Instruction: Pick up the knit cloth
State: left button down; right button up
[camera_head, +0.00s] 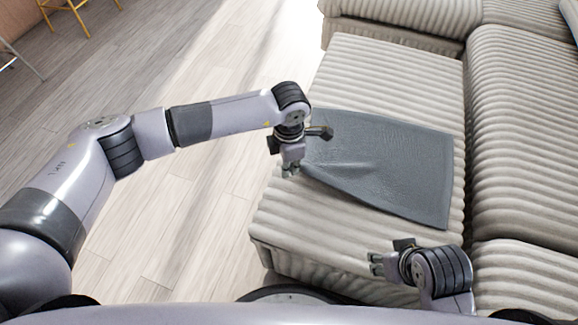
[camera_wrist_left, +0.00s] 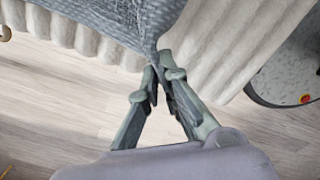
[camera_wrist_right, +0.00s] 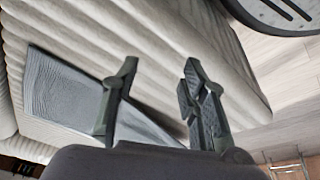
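The grey knit cloth (camera_head: 395,160) lies spread over the seat of the ribbed beige sofa, with a raised fold running toward its left corner. My left gripper (camera_head: 291,172) is at that left corner, by the sofa's edge. In the left wrist view the cloth (camera_wrist_left: 120,18) narrows to a gathered point between the fingertips (camera_wrist_left: 160,75), which are closed on it. My right gripper (camera_head: 376,264) is open and empty over the front of the seat, apart from the cloth. In the right wrist view its fingers (camera_wrist_right: 160,85) are spread, with the cloth (camera_wrist_right: 65,90) beyond.
The sofa seat (camera_head: 320,230) has bare room in front of the cloth. The sofa's backrest (camera_head: 520,130) rises on the right and an arm section (camera_head: 395,28) at the back. Wooden floor (camera_head: 170,235) is open on the left. Chair legs (camera_head: 75,20) show at the top left.

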jog(key=shift+w+r+p, duration=0.2)
jog(key=shift+w+p, duration=0.15)
jog(key=shift+p, duration=0.6)
jog(key=x, duration=0.4)
jog(key=p+x, duration=0.1)
jog(key=x, duration=0.1)
jog(key=shift+s+a+f, duration=0.1)
jog(key=shift+s+a, duration=0.05)
jog(key=shift+s, duration=0.25)
jog(key=shift+f, duration=0.15)
pick_arm(q)
notch_tip(320, 180, up, 6)
pick_arm(e)
jog(key=shift+f, duration=0.1)
pick_arm(q)
jog(key=shift+s, duration=0.1)
